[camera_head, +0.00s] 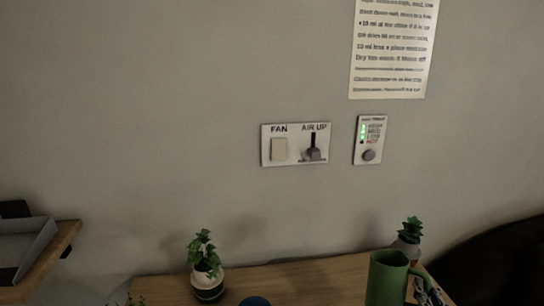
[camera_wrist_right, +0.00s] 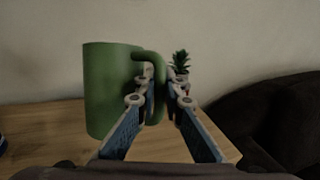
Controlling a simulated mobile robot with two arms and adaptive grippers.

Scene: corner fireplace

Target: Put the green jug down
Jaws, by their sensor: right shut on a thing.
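The green jug (camera_head: 386,280) is at the lower right of the head view, over the right part of the wooden table (camera_head: 300,281). It also shows large and upright in the right wrist view (camera_wrist_right: 108,88), its handle (camera_wrist_right: 157,72) on the right side. My right gripper (camera_head: 424,290) is at the jug's handle, shut on it; in the wrist view its two blue-padded fingers (camera_wrist_right: 163,100) lie on either side of the handle. The jug's base appears close to the tabletop, but I cannot tell if it touches. My left gripper is not in view.
A potted plant (camera_head: 206,267) stands left on the table, another (camera_head: 409,240) behind the jug. A blue round thing (camera_head: 255,301) shows at the bottom edge. Bare wood lies between the left plant and jug. A dark sofa-like shape (camera_head: 497,262) is at right.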

